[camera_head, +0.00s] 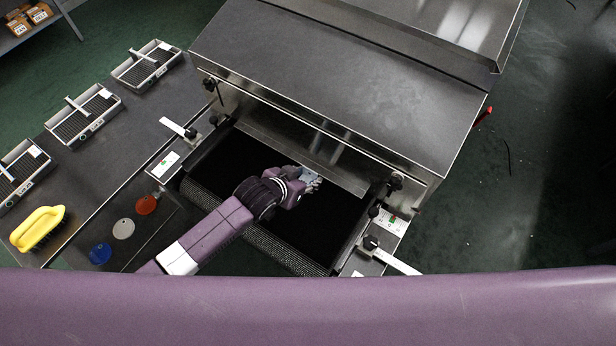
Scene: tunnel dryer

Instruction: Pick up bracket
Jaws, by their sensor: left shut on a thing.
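My left gripper (308,182) is low over the black conveyor belt (317,226) at the mouth of the tunnel dryer. It is shut on a small grey-blue piece, taken to be the bracket (312,179), at its fingertips. The gripper and wrist hide most of this piece, so its shape is unclear. I cannot tell whether the piece touches the belt. My right gripper is not in view.
The steel dryer (337,87) rises just behind the gripper. Several wire-topped trays (83,114) stand on the left table, with a yellow-handled brush (38,228) and blue, white and red discs (123,228). The belt's right side is clear.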

